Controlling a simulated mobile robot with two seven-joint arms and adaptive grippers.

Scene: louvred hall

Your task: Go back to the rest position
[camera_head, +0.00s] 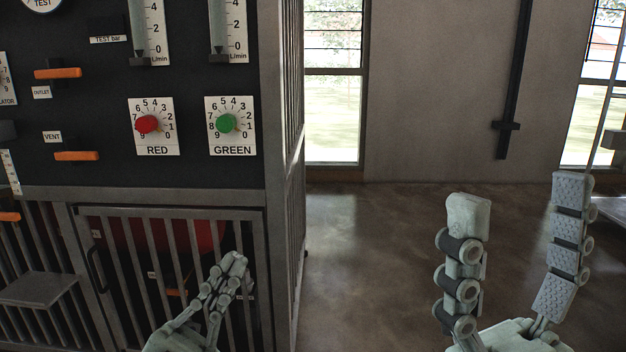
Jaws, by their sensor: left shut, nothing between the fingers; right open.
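My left gripper (236,262) is at the lower middle-left of the head view, in front of the barred lower door of the cabinet. Its fingers are together and hold nothing. My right gripper (515,205) is at the lower right, over the floor. Its two grey padded fingers stand upright and wide apart, with nothing between them. Neither gripper appears to touch anything.
A black control panel (100,130) fills the upper left, with a red knob (147,124), a green knob (226,123), flow gauges and orange handles. Its barred cabinet (285,230) stands below. The concrete floor (370,260) to the right is clear, with a wall and windows behind.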

